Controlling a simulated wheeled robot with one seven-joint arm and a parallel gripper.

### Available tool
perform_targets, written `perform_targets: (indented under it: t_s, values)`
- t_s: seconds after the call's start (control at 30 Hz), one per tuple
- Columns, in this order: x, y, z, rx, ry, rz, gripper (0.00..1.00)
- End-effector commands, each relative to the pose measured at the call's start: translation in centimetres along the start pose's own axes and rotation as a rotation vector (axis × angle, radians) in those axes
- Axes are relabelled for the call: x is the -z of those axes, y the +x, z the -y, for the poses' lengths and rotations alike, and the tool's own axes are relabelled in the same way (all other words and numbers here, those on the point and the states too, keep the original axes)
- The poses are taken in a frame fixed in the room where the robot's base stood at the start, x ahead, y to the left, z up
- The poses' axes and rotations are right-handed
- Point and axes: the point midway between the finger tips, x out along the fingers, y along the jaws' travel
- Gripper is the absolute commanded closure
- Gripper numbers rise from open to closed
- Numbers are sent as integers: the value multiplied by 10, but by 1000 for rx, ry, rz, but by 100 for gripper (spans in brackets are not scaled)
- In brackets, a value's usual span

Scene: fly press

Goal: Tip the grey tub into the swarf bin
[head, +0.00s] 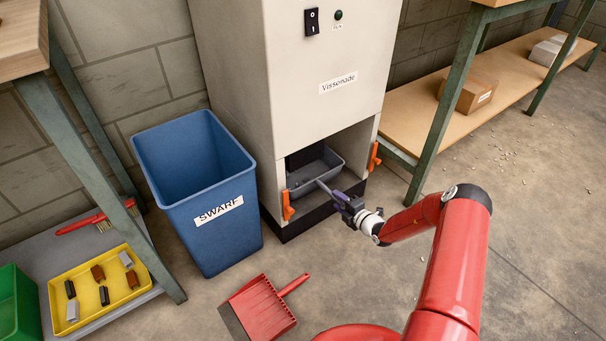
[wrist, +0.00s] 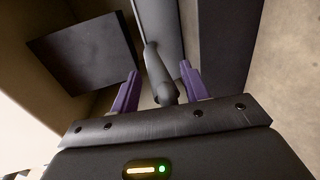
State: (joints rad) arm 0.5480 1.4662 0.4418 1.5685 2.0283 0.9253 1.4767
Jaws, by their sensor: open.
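The grey tub (head: 316,170) sits in the low opening at the bottom of the beige press cabinet, between two orange latches. A bar-like handle sticks out of its front toward my gripper. My gripper (head: 337,193) is at that handle. In the wrist view the two purple fingers (wrist: 157,88) stand apart, with the rounded end of the grey handle (wrist: 158,75) between them; I cannot tell whether they touch it. The blue swarf bin (head: 209,193), labelled SWARF, stands upright on the floor left of the cabinet. Its visible inside walls are bare; its bottom is hidden.
The orange latches (head: 287,205) (head: 374,156) flank the opening. A red dustpan (head: 262,308) lies on the floor before the bin. A yellow tray (head: 98,288) with several small blocks is on the left low shelf. A workbench stands right.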

Motion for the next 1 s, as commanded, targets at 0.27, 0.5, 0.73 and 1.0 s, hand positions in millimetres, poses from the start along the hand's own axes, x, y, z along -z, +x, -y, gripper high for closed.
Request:
perform_targets:
  t_s: [0.27,0.5,0.73,1.0]
  values:
    - [0,0,0,0,0,0,83]
    - [0,0,1,2,0,0,100]
    - [0,-1,-4,0,-2,0,100]
    - [0,-9,-36,3,-1,0,100]
